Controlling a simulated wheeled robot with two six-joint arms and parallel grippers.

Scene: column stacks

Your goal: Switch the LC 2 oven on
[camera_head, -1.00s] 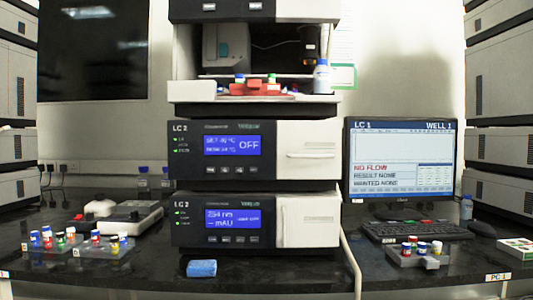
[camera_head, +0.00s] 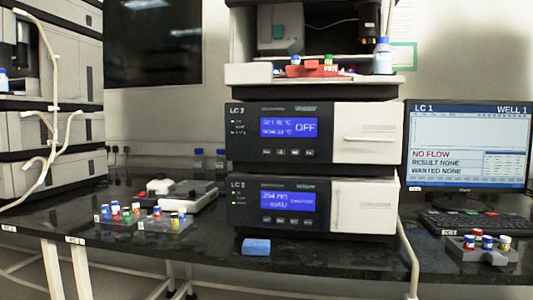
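The LC 2 oven (camera_head: 367,149) is the upper of the two dark-fronted LC 2 units in the middle of the bench. Its blue display (camera_head: 289,127) reads OFF beside small temperature lines. A row of small buttons (camera_head: 281,152) sits below the display, and small green lights show at its left. A white door with a handle fills its right half. Directly under it is the second LC 2 unit (camera_head: 362,204), whose display shows a nm reading and mAU. Neither of my grippers is in view.
Vial racks (camera_head: 165,223) stand at left, another rack (camera_head: 483,251) at right by the keyboard (camera_head: 470,221). The monitor (camera_head: 467,146) reads LC 1, NO FLOW. A tray above holds a bottle (camera_head: 382,57).

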